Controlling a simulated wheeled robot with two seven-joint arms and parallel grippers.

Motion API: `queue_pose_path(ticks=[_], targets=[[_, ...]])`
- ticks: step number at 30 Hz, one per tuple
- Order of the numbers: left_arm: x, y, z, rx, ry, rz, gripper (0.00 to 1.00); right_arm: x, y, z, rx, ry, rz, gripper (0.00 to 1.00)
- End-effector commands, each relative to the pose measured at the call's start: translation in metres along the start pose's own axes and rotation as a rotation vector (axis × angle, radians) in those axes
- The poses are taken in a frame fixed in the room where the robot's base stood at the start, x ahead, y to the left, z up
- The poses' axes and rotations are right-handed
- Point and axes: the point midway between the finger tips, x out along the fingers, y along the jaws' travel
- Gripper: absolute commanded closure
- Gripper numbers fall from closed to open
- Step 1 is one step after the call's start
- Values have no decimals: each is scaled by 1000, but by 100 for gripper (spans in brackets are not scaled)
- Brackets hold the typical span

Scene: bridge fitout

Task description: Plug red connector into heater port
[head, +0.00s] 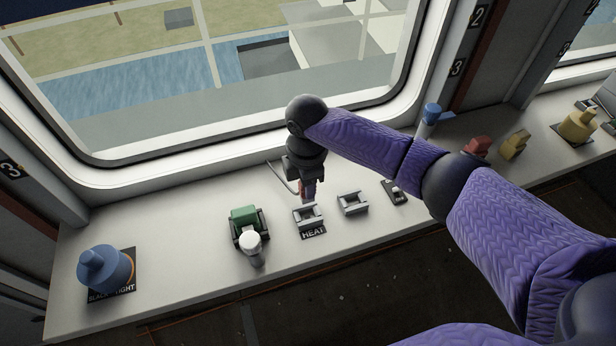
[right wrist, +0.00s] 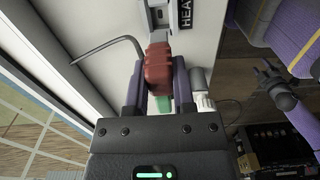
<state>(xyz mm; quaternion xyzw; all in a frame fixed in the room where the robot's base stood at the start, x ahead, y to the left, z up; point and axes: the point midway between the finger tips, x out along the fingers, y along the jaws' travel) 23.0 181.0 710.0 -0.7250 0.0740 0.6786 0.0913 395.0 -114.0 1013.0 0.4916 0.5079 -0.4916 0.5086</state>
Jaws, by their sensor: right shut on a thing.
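My right gripper (head: 306,192) is shut on the red connector (right wrist: 158,68), with one finger on each side of it in the right wrist view (right wrist: 158,88). In the head view only a sliver of the connector (head: 302,188) shows beside the fingers. A thin grey cable (right wrist: 103,45) curves away from it. The heater port (head: 308,216) is a grey bracket on the counter by the HEAT label (head: 313,233). The connector is just over the back of this port (right wrist: 160,14), its front end towards it. I cannot tell whether they touch.
A green connector in a dark mount (head: 244,220) and a white-capped knob (head: 251,243) stand left of the port. An empty grey bracket (head: 352,203) and a small switch (head: 395,191) are to its right. The window (head: 220,80) rises behind.

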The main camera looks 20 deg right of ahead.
Motion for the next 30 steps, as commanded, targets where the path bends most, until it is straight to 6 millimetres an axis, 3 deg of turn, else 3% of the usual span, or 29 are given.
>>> queue_pose_path(ticks=[3,9,30], targets=[[14,-2,2,3,-1,-3,41,21,0,0,-1,0,-3,100],[28,0,3,3,-4,-1,41,43,0,0,0,0,-2,100],[23,8,3,-4,-5,11,41,42,0,0,0,1,-1,100]])
